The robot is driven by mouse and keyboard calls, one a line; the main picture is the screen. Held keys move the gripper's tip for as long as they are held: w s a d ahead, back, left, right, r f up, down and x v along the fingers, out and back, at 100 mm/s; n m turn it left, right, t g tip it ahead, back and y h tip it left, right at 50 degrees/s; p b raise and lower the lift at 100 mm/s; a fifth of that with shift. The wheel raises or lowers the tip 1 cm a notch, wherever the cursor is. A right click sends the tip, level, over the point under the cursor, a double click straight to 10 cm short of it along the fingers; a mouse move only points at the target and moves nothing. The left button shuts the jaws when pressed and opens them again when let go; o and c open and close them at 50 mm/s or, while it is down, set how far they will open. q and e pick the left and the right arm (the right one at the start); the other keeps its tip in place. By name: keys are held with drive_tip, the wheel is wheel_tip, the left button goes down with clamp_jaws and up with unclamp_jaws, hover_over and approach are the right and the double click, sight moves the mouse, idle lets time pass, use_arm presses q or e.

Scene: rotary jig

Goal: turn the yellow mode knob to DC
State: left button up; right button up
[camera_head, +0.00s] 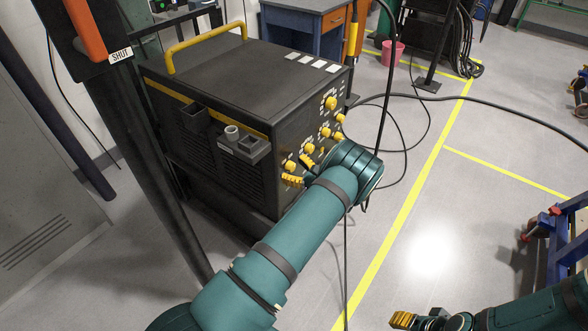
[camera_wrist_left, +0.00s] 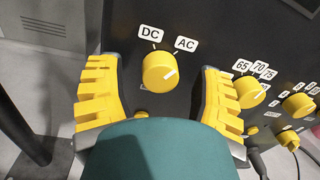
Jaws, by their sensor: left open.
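The yellow mode knob (camera_wrist_left: 158,72) is on the dark front panel, under the white DC (camera_wrist_left: 150,33) and AC (camera_wrist_left: 186,44) labels. Its white pointer mark is turned to the upper right, towards AC. In the head view the knob (camera_head: 290,165) is small, at the panel's left. My left gripper (camera_head: 300,171) is open in front of the panel. In the left wrist view its yellow fingers stand on either side of the knob, with a gap on both sides. My right gripper (camera_head: 402,320) is low in the head view; its opening is unclear.
The black welding machine (camera_head: 255,70) has a yellow handle (camera_head: 205,45) and several other yellow knobs, including one by a 65-70-75 scale (camera_wrist_left: 250,92). A dark post (camera_head: 140,150) stands at left. Cables lie on the floor, right of the machine.

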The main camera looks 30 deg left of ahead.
use_arm(q)
clamp_jaws()
drive_tip(key=shift+n, duration=0.3)
drive_tip(key=n, duration=1.1)
drive_tip(key=shift+g+y, duration=0.3)
drive_tip(key=shift+f+n, duration=0.1)
drive_tip(key=shift+n, duration=0.3)
unclamp_jaws()
